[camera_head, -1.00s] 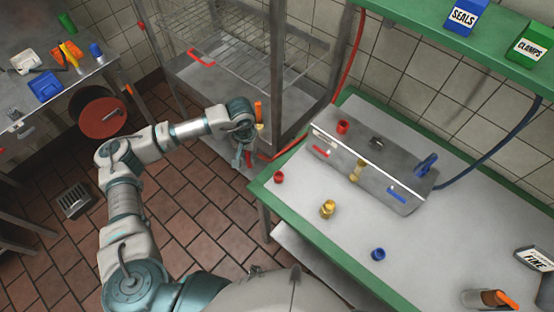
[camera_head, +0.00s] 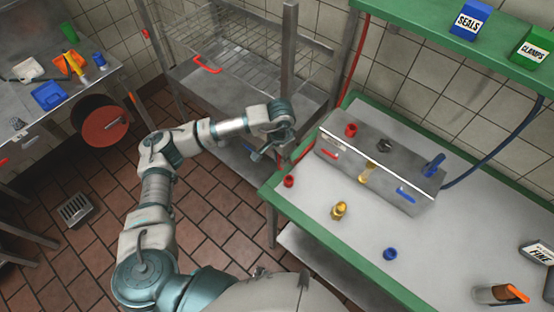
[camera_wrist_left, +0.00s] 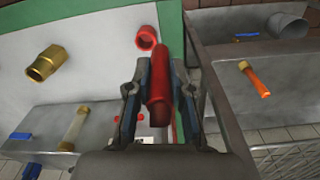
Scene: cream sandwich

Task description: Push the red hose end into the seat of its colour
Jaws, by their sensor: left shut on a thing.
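My left gripper (camera_head: 264,153) is beside the left edge of the green-edged table. In the left wrist view its fingers (camera_wrist_left: 160,75) are shut on the red hose end (camera_wrist_left: 160,88), a red cylinder between them. In the head view the hose end is mostly hidden by the gripper. My right gripper is not in view.
A blue hose (camera_head: 500,142) runs to a blue fitting (camera_head: 433,165) on the box. A wire rack (camera_head: 250,45) stands behind my left arm. The table's middle is mostly clear.

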